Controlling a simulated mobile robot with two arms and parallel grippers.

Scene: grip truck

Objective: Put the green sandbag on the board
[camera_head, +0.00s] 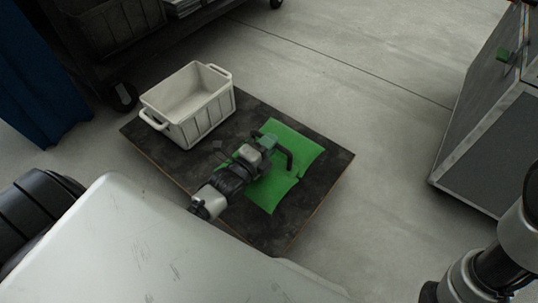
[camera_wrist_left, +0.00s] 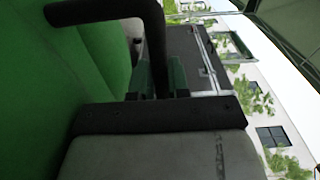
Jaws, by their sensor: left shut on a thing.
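The green sandbag (camera_head: 307,152) is spread flat over the right part of the dark square board (camera_head: 165,148). I cannot tell whether it rests on the board or hangs just above it. My left gripper (camera_head: 268,146) is over the sandbag's middle, shut on its black handle. In the left wrist view the green fabric (camera_wrist_left: 30,95) fills the left side, and the curved black handle (camera_wrist_left: 115,10) passes by the fingers (camera_wrist_left: 155,80). My left arm hides part of the bag and the board. My right arm shows at the lower right, but its gripper is out of view.
A white crate (camera_head: 188,105) stands on the board's far left part. A dark wheeled cart (camera_head: 120,92) is behind it at upper left. A grey case (camera_head: 480,140) stands on the right. Open concrete floor (camera_head: 350,75) lies between them.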

